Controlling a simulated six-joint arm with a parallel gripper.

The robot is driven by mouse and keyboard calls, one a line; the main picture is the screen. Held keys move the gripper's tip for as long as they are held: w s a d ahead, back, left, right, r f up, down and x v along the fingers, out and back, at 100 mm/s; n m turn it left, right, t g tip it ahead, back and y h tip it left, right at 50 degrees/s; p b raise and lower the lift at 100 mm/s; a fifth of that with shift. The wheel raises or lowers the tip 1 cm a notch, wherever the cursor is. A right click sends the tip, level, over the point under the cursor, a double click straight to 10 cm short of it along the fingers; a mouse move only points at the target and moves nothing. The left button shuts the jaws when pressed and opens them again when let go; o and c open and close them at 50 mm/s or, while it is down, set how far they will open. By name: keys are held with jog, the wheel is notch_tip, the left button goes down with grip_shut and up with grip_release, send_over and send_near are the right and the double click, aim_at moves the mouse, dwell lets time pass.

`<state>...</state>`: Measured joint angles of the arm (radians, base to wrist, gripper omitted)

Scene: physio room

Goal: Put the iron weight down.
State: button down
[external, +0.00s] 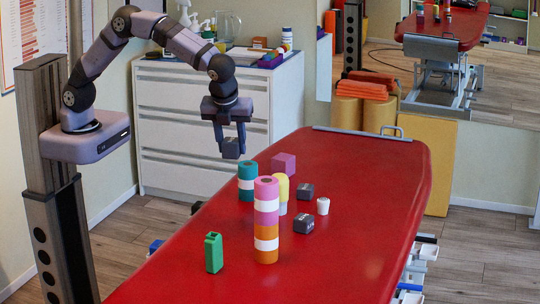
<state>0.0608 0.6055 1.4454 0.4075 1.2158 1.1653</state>
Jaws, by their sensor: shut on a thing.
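My gripper (231,143) points down and is shut on a dark grey block, the iron weight (231,150). It holds the weight in the air near the far left edge of the red table (360,165). In the picture the weight is above and left of a teal and white roll (247,184). Two similar dark grey blocks, one farther back (305,191) and one nearer (304,226), rest on the table.
A pink, white and orange stack of rolls (266,222) stands mid-table. The table's right side is clear.

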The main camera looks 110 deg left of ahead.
notch_tip(320, 180, up, 2)
jog(key=shift+w+r, duration=0.1)
jog(key=shift+r, duration=0.05)
jog(key=w+a, duration=0.4)
jog(key=a, duration=0.5)
jog(key=m+b, duration=0.1)
jog(key=m, duration=0.1)
send_over(286, 155)
jog(key=d, duration=0.1)
jog(key=shift+t, duration=0.4)
jog(key=shift+s+d+f+p, duration=0.1)
jog(key=shift+f+p, duration=0.3)
jog(key=shift+f, duration=3.45)
jog(key=shift+d+f+p, duration=0.1)
jog(key=shift+f+p, duration=0.3)
jog(key=shift+f, duration=3.4)
jog(key=shift+f, duration=0.1)
